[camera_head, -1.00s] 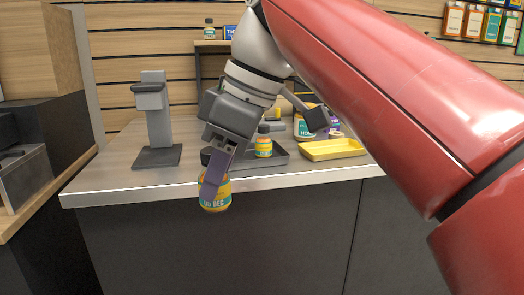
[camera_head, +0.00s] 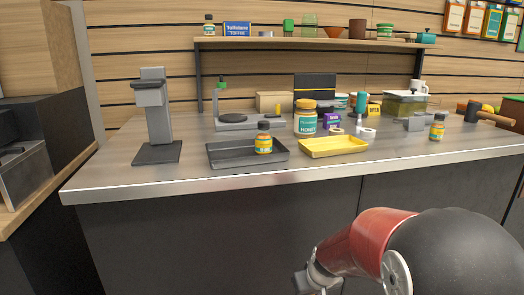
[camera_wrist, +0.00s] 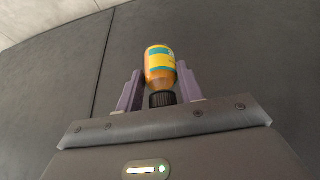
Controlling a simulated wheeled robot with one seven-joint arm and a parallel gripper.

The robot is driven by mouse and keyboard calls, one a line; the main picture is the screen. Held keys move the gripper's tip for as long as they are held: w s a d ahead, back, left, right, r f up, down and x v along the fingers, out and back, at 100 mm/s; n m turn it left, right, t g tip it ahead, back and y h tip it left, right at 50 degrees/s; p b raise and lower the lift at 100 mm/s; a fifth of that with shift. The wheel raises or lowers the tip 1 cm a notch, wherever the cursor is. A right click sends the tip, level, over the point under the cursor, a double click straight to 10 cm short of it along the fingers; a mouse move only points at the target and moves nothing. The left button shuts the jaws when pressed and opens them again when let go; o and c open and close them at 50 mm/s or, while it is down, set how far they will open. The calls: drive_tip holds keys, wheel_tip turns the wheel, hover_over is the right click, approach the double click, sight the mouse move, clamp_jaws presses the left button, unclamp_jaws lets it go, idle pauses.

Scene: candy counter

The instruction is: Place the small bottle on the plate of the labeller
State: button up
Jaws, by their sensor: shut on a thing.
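In the wrist view my gripper (camera_wrist: 158,92) is shut on a small bottle (camera_wrist: 160,62) with an orange body, a yellow and teal label and a black cap. The cap points toward my palm. Behind it is the dark counter front. The head view does not show the gripper or this bottle. A grey upright stand (camera_head: 154,108) with a flat dark plate (camera_head: 157,153) stands at the counter's left; the plate is bare. Another low device (camera_head: 236,119) with a dark round disc stands behind the black tray. I cannot tell for sure which is the labeller.
A similar bottle (camera_head: 264,138) stands in the black tray (camera_head: 222,160). A yellow tray (camera_head: 334,148) is empty. A large jar (camera_head: 305,119) stands behind, and another small bottle (camera_head: 438,127) at right. The counter's front edge (camera_head: 200,183) is clear.

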drive_tip(key=w+d+f+m+h, duration=0.1)
drive_tip(key=w+d+f+m, duration=0.1)
drive_tip(key=f, duration=0.5)
drive_tip(key=shift+w+d+f, duration=0.2)
drive_tip(key=shift+w+d, duration=0.3)
drive_tip(key=shift+d, duration=0.1)
